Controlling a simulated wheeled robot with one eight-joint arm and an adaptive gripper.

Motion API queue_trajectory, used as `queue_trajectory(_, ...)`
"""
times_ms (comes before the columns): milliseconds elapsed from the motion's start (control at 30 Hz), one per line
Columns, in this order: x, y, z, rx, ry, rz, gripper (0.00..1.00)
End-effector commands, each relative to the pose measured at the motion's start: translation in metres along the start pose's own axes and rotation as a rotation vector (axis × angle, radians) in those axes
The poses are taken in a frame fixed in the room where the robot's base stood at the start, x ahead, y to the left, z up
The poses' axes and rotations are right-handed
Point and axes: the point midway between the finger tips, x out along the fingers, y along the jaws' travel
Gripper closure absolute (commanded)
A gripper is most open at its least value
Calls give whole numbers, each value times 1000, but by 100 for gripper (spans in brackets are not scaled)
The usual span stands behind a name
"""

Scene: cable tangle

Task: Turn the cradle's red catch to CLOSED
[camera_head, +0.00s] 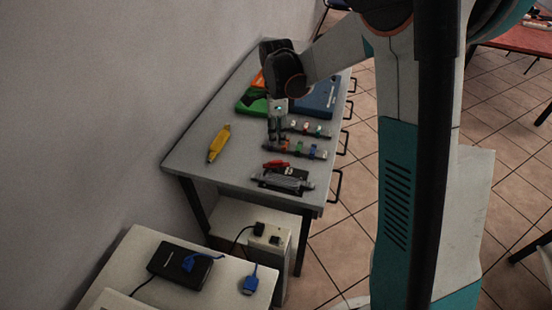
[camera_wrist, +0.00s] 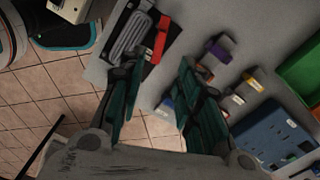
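The cradle (camera_head: 283,180) is a dark plate with a grey bar-like piece on it, near the front end of the grey table. Its red catch (camera_head: 275,164) lies along the far side of the cradle. In the wrist view the cradle (camera_wrist: 126,38) is at upper left, with the red catch (camera_wrist: 160,40) as a narrow strip on its right edge. My gripper (camera_head: 276,132) hangs over the table, farther back than the catch. In the wrist view my gripper's fingers (camera_wrist: 157,72) are wide apart with nothing between them. I cannot read any catch markings.
Two rails with coloured clips (camera_head: 296,149) lie just beyond the cradle. A yellow tool (camera_head: 219,143) lies at left, a green bin (camera_head: 253,102) and a blue case (camera_head: 316,98) behind. The wall borders the table's left. A lower white desk (camera_head: 130,262) stands in front.

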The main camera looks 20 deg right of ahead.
Motion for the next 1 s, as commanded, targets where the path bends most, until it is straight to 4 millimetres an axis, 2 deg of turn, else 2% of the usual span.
queue_trajectory(33, 13, 0, 0, 0, 0, 0, 68)
queue_trajectory(200, 47, 0, 0, -1, 0, -1, 68)
queue_trajectory(500, 99, 0, 0, -2, 0, -1, 68)
queue_trajectory(700, 115, 0, 0, -2, 0, -1, 68)
queue_trajectory(1000, 117, 0, 0, -2, 0, -1, 68)
